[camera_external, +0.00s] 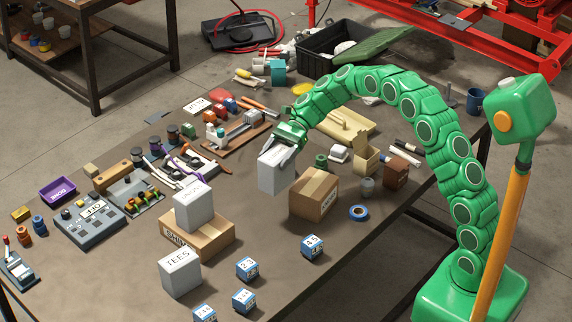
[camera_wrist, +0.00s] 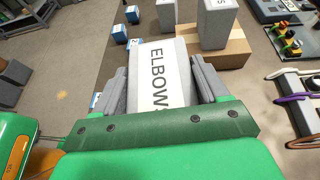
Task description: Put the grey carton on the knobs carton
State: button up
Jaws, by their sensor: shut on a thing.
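My gripper (camera_external: 284,148) is shut on a pale grey carton (camera_external: 276,172), held upright above the table. In the wrist view this carton (camera_wrist: 167,75) reads "ELBOW", its end hidden, between the two fingers. Another pale grey carton (camera_external: 193,207) stands on a brown box (camera_external: 207,243) marked "SHIM", to the left of my gripper; its top lettering is too small to read for sure. In the wrist view, the carton on the brown box (camera_wrist: 236,45) shows an "S" (camera_wrist: 221,3). I cannot tell for sure which is the knobs carton.
A grey "TEES" carton (camera_external: 181,277) stands at the front. A taped brown box (camera_external: 314,194) stands just right of the held carton. Tools and valves crowd the back. The bare front right is free.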

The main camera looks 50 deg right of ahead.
jog(key=s+d+r, duration=0.1)
jog(key=d+r+m+t, duration=0.1)
jog(key=d, duration=0.1)
jog(key=s+d+r+t, duration=0.1)
jog(key=d, duration=0.1)
jog(key=shift+s+d+r+m, duration=0.15)
jog(key=shift+s+d+m, duration=0.1)
jog(key=shift+s+m, duration=0.1)
jog(key=s+d+r+m+t, duration=0.2)
jog(key=s+d+r, duration=0.15)
jog(key=s, duration=0.55)
jog(key=s+d+r+m+t, duration=0.2)
jog(key=s+d+r+t, duration=0.15)
jog(key=s, duration=0.45)
jog(key=w+a+f, duration=0.1)
jog(key=w+f, duration=1.2)
jog(key=shift+w+a+g+h, duration=0.2)
jog(key=shift+w+g+h, duration=0.05)
jog(key=shift+g+h, duration=0.2)
jog(key=o, duration=1.8)
jog(key=shift+f, duration=0.1)
